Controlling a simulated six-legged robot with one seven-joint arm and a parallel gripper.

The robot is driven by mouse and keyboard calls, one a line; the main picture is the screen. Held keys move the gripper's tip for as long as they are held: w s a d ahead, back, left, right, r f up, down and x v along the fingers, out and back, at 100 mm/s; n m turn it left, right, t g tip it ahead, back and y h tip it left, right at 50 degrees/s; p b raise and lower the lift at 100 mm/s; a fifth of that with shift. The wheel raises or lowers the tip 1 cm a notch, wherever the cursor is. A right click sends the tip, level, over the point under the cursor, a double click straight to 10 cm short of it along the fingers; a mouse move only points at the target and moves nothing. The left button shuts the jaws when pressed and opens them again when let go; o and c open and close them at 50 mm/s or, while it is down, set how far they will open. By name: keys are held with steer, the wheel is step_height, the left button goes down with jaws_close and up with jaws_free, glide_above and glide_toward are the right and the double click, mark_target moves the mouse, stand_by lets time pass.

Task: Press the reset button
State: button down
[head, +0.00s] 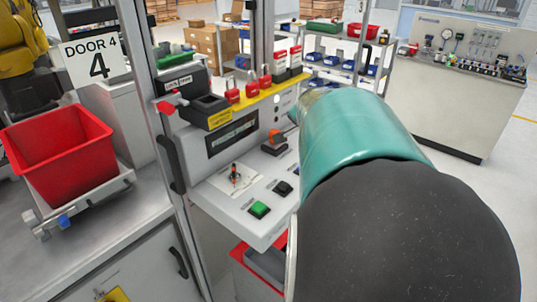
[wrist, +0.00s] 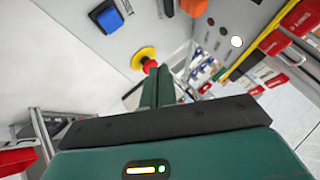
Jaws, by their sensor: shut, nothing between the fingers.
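Two fingers of my gripper (wrist: 153,72) show in the wrist view, closed together and empty. Their tips overlap the lower edge of a red emergency-stop knob on a yellow ring (wrist: 144,57); I cannot tell if they touch it. A square blue button (wrist: 107,17) in a dark housing sits up and left of the tips, clear of them. No reset label is readable, so I cannot tell which button is the reset button. In the head view, my arm hides the gripper and the panel's right part. A green button (head: 259,209) and a black button (head: 283,188) show on the sloping panel.
An orange-and-black control (head: 272,142) stands on the panel. Red padlocks (head: 250,84) line a yellow strip behind it. A red bin (head: 58,150) stands at the left, beyond a metal door post (head: 165,120). Shelves with blue bins (head: 335,62) stand farther back.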

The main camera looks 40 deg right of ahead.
steer(key=shift+f, duration=4.4)
steer(key=shift+f, duration=0.4)
steer(key=shift+f, duration=0.45)
steer(key=shift+r, duration=0.9)
steer(key=shift+r, duration=2.5)
